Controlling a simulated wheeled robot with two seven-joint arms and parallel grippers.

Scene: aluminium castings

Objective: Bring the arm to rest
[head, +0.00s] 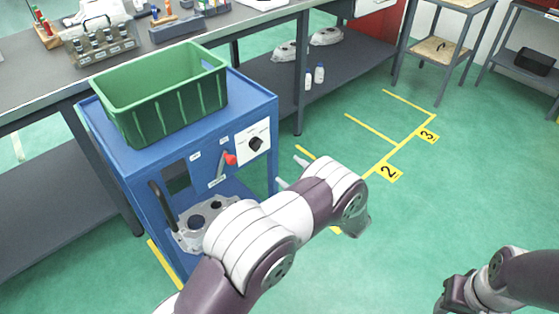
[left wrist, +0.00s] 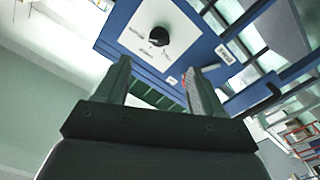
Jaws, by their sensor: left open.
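My left arm reaches in from the bottom of the head view and bends over in front of the blue cabinet trolley (head: 200,150). My left gripper (head: 292,173) is open and empty, with its two fingertips showing just right of the trolley. In the left wrist view the two fingers (left wrist: 157,75) stand apart with nothing between them. Beyond them shows the trolley's white panel with a black knob (left wrist: 158,36). My right arm (head: 500,283) shows in part at the lower right; its gripper fingers do not show.
A green crate (head: 165,105) stands on the trolley, above a red lever (head: 230,159). A grey casting (head: 205,222) sits on its lower shelf, partly behind my left arm. A long workbench (head: 130,45) runs behind.

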